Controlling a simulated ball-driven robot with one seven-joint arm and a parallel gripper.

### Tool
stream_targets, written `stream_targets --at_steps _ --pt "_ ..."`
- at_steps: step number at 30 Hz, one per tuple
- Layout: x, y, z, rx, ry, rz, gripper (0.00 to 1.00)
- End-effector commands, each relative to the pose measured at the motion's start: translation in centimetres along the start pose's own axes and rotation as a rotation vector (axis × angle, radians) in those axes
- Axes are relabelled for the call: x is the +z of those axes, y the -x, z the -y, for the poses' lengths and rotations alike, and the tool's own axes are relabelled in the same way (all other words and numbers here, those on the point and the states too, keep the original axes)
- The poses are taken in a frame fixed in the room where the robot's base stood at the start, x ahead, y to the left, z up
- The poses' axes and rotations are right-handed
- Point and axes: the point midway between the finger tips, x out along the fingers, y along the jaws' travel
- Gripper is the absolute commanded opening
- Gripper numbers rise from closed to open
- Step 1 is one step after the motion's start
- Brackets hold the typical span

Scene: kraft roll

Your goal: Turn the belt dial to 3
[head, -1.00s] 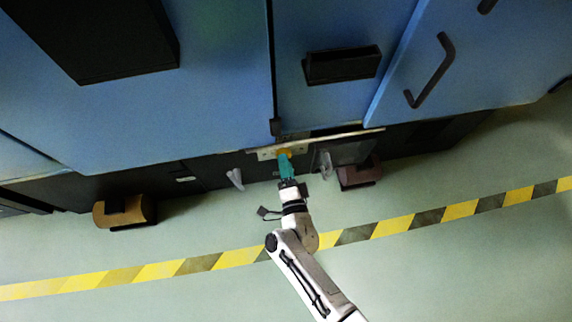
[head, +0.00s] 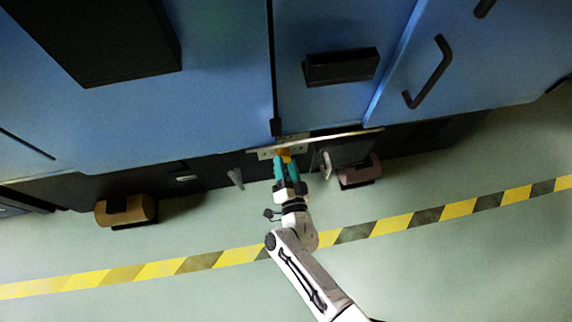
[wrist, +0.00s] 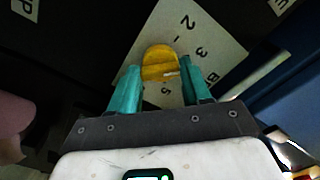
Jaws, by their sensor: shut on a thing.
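The belt dial is a yellow-orange knob (wrist: 160,60) on a white plate (wrist: 190,35) with printed numbers. In the wrist view, 2, 1 and 3 are readable around its upper and right side. A small pale mark shows at the dial's lower right edge; I cannot tell exactly which number it meets. My gripper (wrist: 161,72) has teal fingers on both sides of the dial and is shut on it. In the head view, the dial (head: 285,154) shows at the tips of my gripper (head: 284,164), below the blue cabinet.
A pale lever (head: 235,178) is left of the dial and another (head: 326,165) right of it. A brown roll (head: 126,211) and a reddish one (head: 361,173) stick out low on the machine. The floor (head: 430,265) in front is clear, with a striped line.

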Motion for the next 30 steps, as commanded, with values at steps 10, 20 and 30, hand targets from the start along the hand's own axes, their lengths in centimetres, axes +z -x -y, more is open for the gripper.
stream_targets --at_steps 10,20,30 --pt "0.23 0.12 -0.08 0.001 0.004 0.006 0.17" --pt "0.11 0.06 -0.04 0.001 0.003 0.003 0.73" --pt "0.00 0.82 0.01 0.001 0.004 0.003 0.73"
